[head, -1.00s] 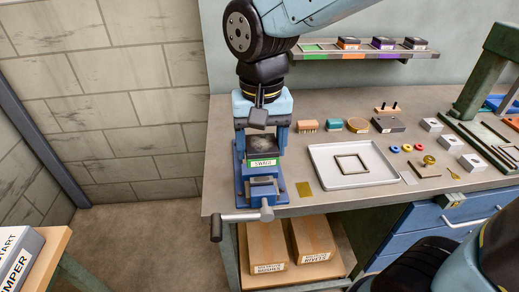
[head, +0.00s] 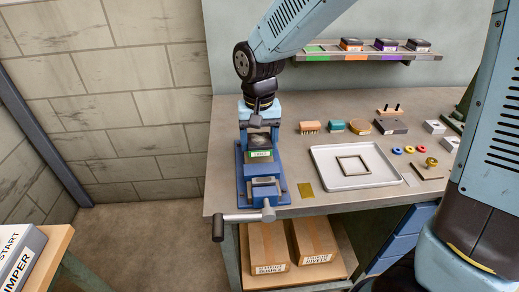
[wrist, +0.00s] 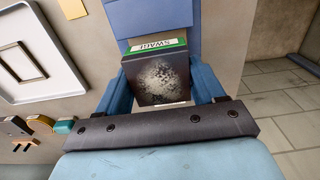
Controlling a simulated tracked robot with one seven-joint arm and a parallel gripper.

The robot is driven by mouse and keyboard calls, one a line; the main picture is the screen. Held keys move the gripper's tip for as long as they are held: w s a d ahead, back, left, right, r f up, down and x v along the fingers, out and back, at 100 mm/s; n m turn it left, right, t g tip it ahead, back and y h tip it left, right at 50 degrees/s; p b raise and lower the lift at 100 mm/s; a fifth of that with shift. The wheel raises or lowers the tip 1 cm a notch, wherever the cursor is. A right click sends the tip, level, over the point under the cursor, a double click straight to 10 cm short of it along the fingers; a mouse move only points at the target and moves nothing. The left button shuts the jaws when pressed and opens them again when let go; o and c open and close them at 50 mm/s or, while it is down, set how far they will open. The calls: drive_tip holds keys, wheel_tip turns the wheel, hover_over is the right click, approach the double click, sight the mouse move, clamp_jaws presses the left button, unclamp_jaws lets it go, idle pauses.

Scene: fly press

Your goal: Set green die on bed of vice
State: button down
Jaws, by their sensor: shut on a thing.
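The green die (head: 259,155) is a dark block with a green front band and a white SWAGE label. My gripper (head: 259,146) is shut on it, with one blue finger on each side. In the wrist view the die (wrist: 155,80) sits between the fingers, its speckled dark face toward the camera. The blue vice (head: 264,190) stands at the bench's front left corner with its handle toward the front. The die is over the rear part of the vice and hides some of it. I cannot tell whether the die touches the bed.
A pale tray (head: 330,178) with a square frame lies right of the vice, and a brass plate (head: 305,190) between them. Brushes, blocks and rings stand farther right. A wall shelf (head: 360,57) holds other dies and has a bare green-marked place. Cardboard boxes (head: 268,240) are below.

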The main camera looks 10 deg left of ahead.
sight(259, 149)
drive_tip(key=shift+w+f, duration=0.2)
drive_tip(key=shift+w+a+f, duration=0.1)
drive_tip(key=shift+w+f, duration=0.05)
drive_tip(key=shift+f, duration=1.5)
drive_tip(key=shift+f, duration=0.1)
drive_tip(key=shift+c, duration=0.6)
unclamp_jaws()
